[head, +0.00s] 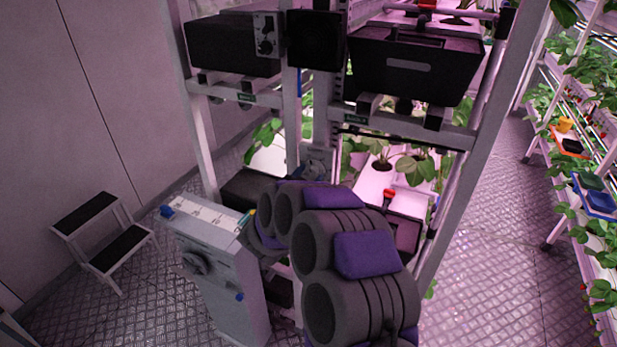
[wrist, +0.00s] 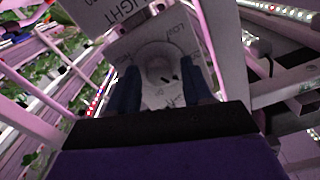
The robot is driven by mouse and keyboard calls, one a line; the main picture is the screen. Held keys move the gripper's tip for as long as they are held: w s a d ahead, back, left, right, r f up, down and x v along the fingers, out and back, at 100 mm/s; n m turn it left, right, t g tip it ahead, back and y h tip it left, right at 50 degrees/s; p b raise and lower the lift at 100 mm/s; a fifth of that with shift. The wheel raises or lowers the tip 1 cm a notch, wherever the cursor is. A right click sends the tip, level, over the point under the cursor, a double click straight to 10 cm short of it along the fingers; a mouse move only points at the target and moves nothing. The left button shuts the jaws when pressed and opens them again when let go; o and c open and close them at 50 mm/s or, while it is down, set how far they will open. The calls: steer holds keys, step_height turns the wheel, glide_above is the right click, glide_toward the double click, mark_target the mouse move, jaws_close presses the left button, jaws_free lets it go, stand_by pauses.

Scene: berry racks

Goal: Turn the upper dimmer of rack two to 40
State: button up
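In the wrist view, a round grey dimmer knob (wrist: 160,66) sits on a pale panel (wrist: 150,40) with dial marks around it. The word LOW shows at its upper right, and a sign reading LIGHT (wrist: 118,12) is above. The pointer and exact setting are too blurred to read. My gripper (wrist: 158,74) has two dark blue fingers apart, one on each side of the knob; I cannot tell whether they touch it.
A small control box (head: 266,36) and dark bins (head: 416,62) are on the rack's upper level. A grey cabinet (head: 222,272) with a large knob stands left of my arm. A step stool (head: 98,228) is at the left. The right aisle floor (head: 490,260) is clear.

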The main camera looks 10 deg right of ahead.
steer(key=shift+o, duration=0.5)
steer(key=shift+w, duration=0.1)
steer(key=v, duration=1.7)
steer(key=shift+a, duration=0.25)
